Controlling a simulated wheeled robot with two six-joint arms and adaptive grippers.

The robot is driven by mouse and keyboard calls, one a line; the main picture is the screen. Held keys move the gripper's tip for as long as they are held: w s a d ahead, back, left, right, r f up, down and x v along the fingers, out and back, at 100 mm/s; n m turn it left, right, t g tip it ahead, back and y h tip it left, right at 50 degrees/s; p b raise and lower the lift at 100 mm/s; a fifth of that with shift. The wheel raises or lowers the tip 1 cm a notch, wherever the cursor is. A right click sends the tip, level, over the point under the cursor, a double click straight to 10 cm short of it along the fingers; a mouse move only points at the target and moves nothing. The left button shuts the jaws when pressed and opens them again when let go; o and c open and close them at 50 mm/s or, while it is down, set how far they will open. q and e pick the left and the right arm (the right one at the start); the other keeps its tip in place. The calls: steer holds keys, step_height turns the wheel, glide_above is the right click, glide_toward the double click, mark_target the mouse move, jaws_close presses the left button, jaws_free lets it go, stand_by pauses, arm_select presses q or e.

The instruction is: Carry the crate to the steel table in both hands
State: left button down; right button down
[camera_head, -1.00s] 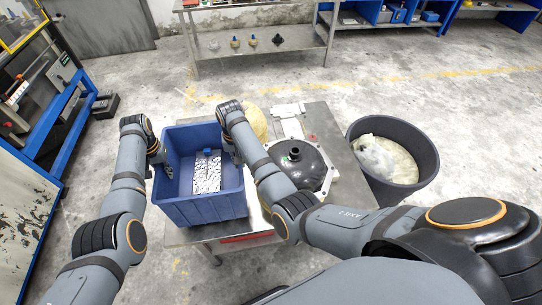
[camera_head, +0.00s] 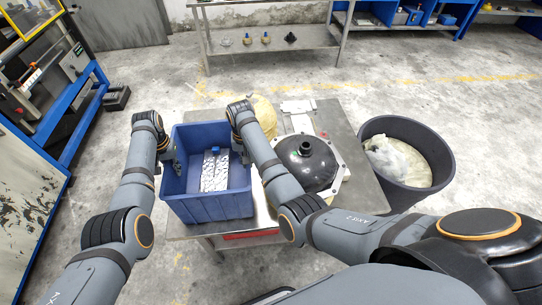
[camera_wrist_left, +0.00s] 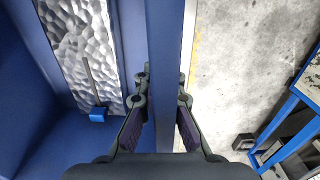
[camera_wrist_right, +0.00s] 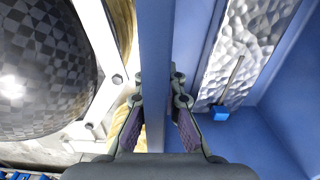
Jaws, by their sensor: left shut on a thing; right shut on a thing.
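The blue crate (camera_head: 212,208) is at the left end of a near table (camera_head: 352,190) with a grey metal top, its left side past the table edge. I cannot tell whether it rests on the table or is just above it. A silvery dimpled piece and a small blue-headed tool lie inside. My left gripper (camera_head: 167,157) is shut on the crate's left wall; the wall runs between its fingers in the left wrist view (camera_wrist_left: 163,95). My right gripper (camera_head: 243,151) is shut on the right wall, as the right wrist view (camera_wrist_right: 157,95) shows. The crate looks level.
A black dome (camera_head: 305,163) on a pale plate sits on the near table, right of the crate, with a yellowish round thing (camera_head: 264,112) behind. A dark bin (camera_head: 440,165) stands at the right. A long metal table (camera_head: 285,50) is at the back, across open floor.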

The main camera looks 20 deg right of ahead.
arm_select(q)
steer(key=shift+f+b, duration=0.3)
steer(key=shift+f, duration=0.25)
arm_select(e)
steer(key=shift+f, duration=0.55)
arm_select(q)
steer(key=c, duration=1.5)
jaws_free()
steer(key=shift+s+r, duration=0.1)
steer(key=shift+r, duration=0.15)
arm_select(e)
steer(key=c, duration=1.5)
jaws_free()
steer(key=shift+s+r, duration=0.1)
steer(key=shift+r, duration=0.15)
arm_select(q)
step_height(320, 180, up, 12)
arm_select(e)
step_height(320, 180, up, 7)
steer(key=shift+r, duration=0.2)
